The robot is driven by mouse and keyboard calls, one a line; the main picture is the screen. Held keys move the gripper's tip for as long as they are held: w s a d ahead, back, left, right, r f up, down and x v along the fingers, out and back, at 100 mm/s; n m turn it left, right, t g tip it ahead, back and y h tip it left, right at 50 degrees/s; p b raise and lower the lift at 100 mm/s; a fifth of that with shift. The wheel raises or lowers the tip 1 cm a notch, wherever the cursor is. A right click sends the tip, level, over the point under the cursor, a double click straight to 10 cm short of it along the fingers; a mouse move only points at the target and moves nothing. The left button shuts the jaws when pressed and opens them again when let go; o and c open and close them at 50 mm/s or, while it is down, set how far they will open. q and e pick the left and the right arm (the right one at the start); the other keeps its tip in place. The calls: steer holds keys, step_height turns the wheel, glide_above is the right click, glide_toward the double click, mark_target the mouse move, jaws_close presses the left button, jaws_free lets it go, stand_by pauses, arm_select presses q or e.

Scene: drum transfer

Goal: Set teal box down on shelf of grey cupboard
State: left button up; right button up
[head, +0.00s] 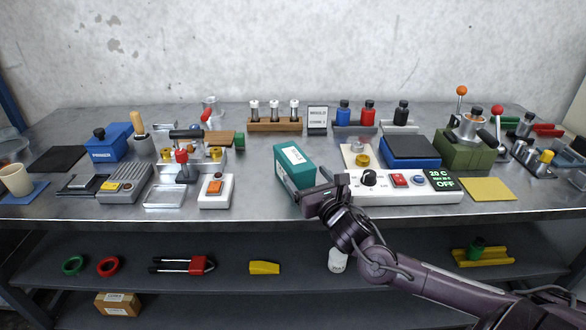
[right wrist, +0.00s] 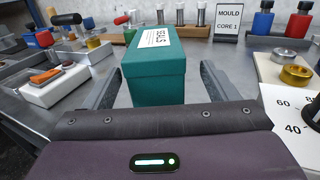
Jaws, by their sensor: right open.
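The teal box (head: 293,168) stands on the steel workbench, just left of the white control panel. It has a white label on top, and in the right wrist view the teal box (right wrist: 154,77) sits between the two fingers. My right gripper (head: 319,196) is at the box's near end, with its fingers open on either side of it; the right wrist view shows the open right gripper (right wrist: 160,88) too. A gap shows between the right finger and the box. My left gripper is not in view. No grey cupboard can be made out for certain.
The white control panel (head: 405,188) is close to the right of the box. A white switch box (head: 216,191) stands to the left. A wooden rack (head: 275,124) and a sign (head: 317,119) stand behind.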

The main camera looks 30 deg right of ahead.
mark_target(297, 167)
steer(key=w, duration=0.4)
steer(key=shift+d+r+p, duration=0.1)
steer(key=shift+d+p, duration=0.05)
steer(key=shift+p, duration=0.2)
steer(key=shift+w, duration=0.7)
steer(key=shift+c, duration=0.3)
steer(key=c, duration=1.3)
